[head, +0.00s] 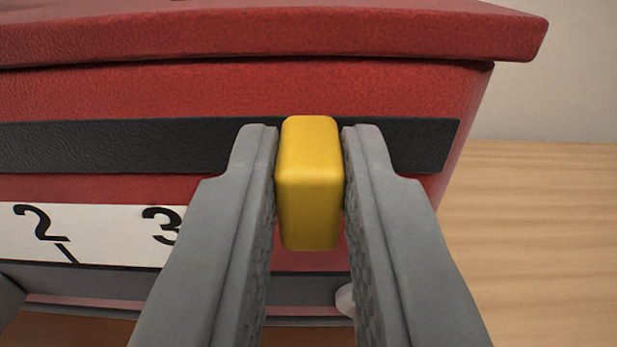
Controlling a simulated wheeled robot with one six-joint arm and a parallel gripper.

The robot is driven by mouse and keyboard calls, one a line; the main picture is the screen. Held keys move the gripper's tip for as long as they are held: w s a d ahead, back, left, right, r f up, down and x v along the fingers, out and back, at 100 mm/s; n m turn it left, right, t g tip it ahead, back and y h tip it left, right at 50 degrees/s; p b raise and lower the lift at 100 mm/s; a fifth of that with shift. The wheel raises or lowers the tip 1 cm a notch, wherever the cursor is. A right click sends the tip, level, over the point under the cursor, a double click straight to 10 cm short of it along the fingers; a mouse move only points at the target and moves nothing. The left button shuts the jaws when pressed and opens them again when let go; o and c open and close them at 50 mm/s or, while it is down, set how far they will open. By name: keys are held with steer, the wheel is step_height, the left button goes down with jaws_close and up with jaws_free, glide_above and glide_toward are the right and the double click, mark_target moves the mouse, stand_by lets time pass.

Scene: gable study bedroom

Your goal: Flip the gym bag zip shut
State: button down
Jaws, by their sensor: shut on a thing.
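The red gym bag (390,90) fills the upper left and middle of the head view, with a flat red top that overhangs its front. A black strip (110,146) runs across its front face. A yellow block-shaped pull (310,180) sits in front of this strip, near its right end. My gripper (310,165) is shut on the yellow pull, one grey finger on each side. The fingers hide part of the strip and of the bag's lower front. I cannot see how the pull joins the strip.
A white scale band (100,235) with black numbers 2 and 3 lies below the strip, partly hidden by my left finger. A light wooden surface (540,240) is clear to the right of the bag. A pale wall (580,90) stands behind.

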steer(key=shift+d, duration=1.3)
steer(key=c, duration=1.4)
jaws_free()
steer(key=shift+d, duration=0.2)
steer(key=shift+o, duration=0.2)
steer(key=shift+s, duration=0.1)
steer(key=s, duration=1.7)
steer(key=shift+s, duration=0.1)
